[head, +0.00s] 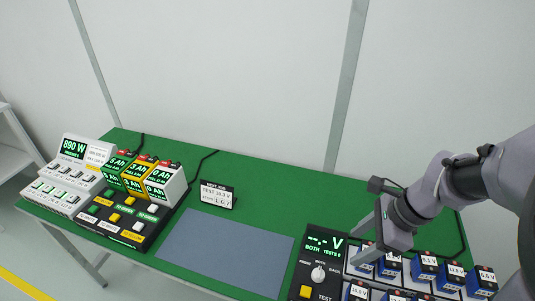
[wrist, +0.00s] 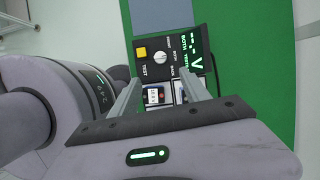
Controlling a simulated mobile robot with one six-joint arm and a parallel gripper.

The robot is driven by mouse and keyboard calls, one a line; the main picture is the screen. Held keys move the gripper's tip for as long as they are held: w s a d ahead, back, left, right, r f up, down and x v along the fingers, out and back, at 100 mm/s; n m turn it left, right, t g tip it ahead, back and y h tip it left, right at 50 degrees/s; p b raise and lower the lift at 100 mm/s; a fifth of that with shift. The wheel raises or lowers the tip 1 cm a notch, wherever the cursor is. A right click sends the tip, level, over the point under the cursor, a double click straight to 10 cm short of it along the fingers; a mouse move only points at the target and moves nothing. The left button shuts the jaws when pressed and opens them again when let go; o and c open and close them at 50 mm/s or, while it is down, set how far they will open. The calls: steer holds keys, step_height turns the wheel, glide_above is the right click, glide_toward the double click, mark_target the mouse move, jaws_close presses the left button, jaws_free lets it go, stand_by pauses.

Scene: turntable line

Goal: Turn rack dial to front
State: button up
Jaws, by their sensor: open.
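The rack dial (head: 318,274) is a white round knob on a black tester panel (head: 297,272), with FRONT, BOTH and BACK lettered around it. The green display above it reads "-.-- V", BOTH and TESTS 0. The knob's pointer seems to be at BOTH, though it is small. In the wrist view the dial (wrist: 160,57) lies beyond the fingertips, roughly centred between them. My gripper (head: 357,248) is open and empty, above the panel's right side; it also shows in the wrist view (wrist: 163,88). Nothing touches the dial.
A rack of blue-and-black battery blocks (head: 425,265) adjoins the panel on the right, under my arm. A blue-grey mat (head: 225,250) lies clear to the left. Chargers and a button box (head: 122,222) stand farther left.

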mark_target(320, 272)
steer(key=shift+m, duration=0.4)
steer(key=b+x, duration=0.3)
steer(key=x, duration=0.3)
steer(key=b+x, duration=0.2)
steer(key=x, duration=0.4)
steer(key=b+x, duration=0.3)
steer(key=x, duration=0.3)
steer(key=shift+s+d+f+b, duration=0.2)
steer(key=shift+d+b, duration=0.05)
steer(key=shift+b, duration=0.1)
jaws_close()
